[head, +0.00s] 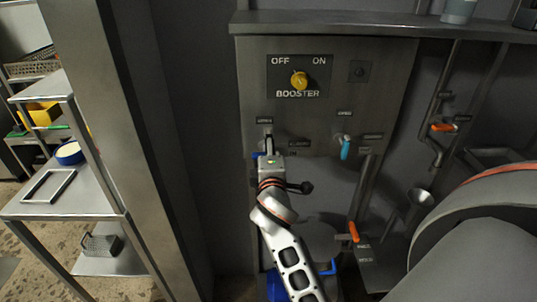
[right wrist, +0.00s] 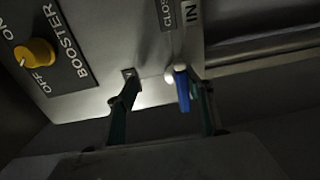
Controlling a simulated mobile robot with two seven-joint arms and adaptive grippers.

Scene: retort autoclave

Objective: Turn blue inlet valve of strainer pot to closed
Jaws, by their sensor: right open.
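The dark blue valve handle (right wrist: 182,90) shows in the right wrist view at the panel's lower part, near labels reading IN and CLOSED, the second cut off. In the head view only a little of the blue handle (head: 257,154) shows beside my gripper. My right gripper (head: 267,143) is up at the panel, and in the right wrist view (right wrist: 165,97) its fingers are open. The handle lies between the two fingers in that picture, closer to the right finger; I cannot tell whether they touch. My left gripper is out of view.
The panel (head: 390,75) carries a yellow BOOSTER knob (head: 299,80) above and a light blue handle (head: 345,149) to the right. An orange handle (head: 353,231) is lower down. A large grey rounded body (head: 480,230) fills the right. A steel shelf unit (head: 85,195) stands left.

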